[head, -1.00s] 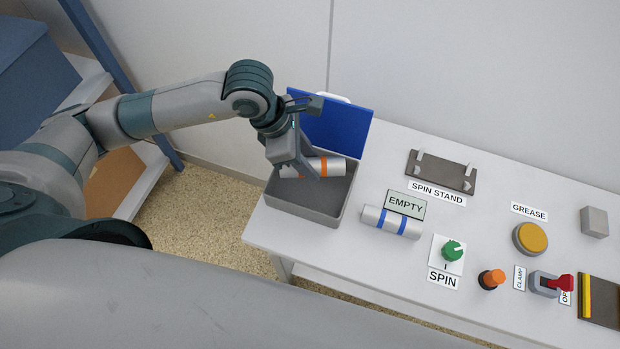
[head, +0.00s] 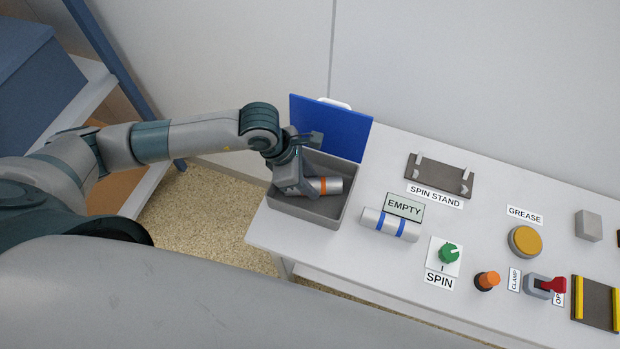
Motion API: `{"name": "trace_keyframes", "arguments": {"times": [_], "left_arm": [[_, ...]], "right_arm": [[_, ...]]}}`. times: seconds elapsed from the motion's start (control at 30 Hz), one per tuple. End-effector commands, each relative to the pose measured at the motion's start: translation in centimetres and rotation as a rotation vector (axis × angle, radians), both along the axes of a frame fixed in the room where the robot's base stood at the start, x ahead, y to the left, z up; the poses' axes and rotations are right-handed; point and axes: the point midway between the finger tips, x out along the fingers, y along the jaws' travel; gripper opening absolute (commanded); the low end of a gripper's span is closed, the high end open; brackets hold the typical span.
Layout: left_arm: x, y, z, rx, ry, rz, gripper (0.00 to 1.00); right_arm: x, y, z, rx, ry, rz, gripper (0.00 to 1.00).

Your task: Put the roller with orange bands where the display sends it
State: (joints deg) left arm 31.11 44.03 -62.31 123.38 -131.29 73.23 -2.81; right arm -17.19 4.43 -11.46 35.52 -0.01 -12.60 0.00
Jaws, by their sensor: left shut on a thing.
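The roller with orange bands (head: 331,186) is light grey; one orange band shows clearly. It is inside the grey bin (head: 336,216) at the left end of the table, below its rim. My left gripper (head: 302,188) reaches down into the bin and is shut on the roller near its left part, which the gripper hides. I cannot tell whether the roller touches the bin floor. A display card (head: 404,206) reads EMPTY and stands behind a roller with blue bands (head: 390,224) on the table. My right gripper is not in view.
The bin's blue lid (head: 332,127) stands open behind it. To the right are the spin stand (head: 439,175), green SPIN knob (head: 449,253), orange button (head: 487,281), yellow GREASE button (head: 525,241), red-handled clamp lever (head: 545,286), grey block (head: 588,225) and yellow-edged plate (head: 597,304).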

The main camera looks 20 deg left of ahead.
Motion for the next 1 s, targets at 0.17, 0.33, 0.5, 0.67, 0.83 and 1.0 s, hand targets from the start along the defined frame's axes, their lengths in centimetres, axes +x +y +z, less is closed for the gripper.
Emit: {"name": "trace_keyframes", "arguments": {"times": [0.17,0.33,0.5,0.67,0.83,1.0], "left_arm": [[0.02,0.0,-0.44,0.0,-0.002,-0.001,0.01],[0.02,-0.01,-0.45,0.0,-0.002,-0.001,0.01],[-0.01,0.01,-0.67,0.0,0.0,-0.001,0.42],[-0.01,0.02,-0.66,0.0,0.0,-0.001,0.52],[0.0,0.02,-0.63,0.0,0.0,0.0,0.52],[0.01,0.03,-0.24,0.0,-0.001,-0.001,0.52]], "right_arm": [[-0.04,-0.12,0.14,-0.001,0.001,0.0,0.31],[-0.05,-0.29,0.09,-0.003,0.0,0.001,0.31],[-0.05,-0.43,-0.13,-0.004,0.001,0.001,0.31],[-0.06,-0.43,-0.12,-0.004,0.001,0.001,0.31],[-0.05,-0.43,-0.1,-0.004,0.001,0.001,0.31],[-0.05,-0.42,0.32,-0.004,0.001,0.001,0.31]]}}
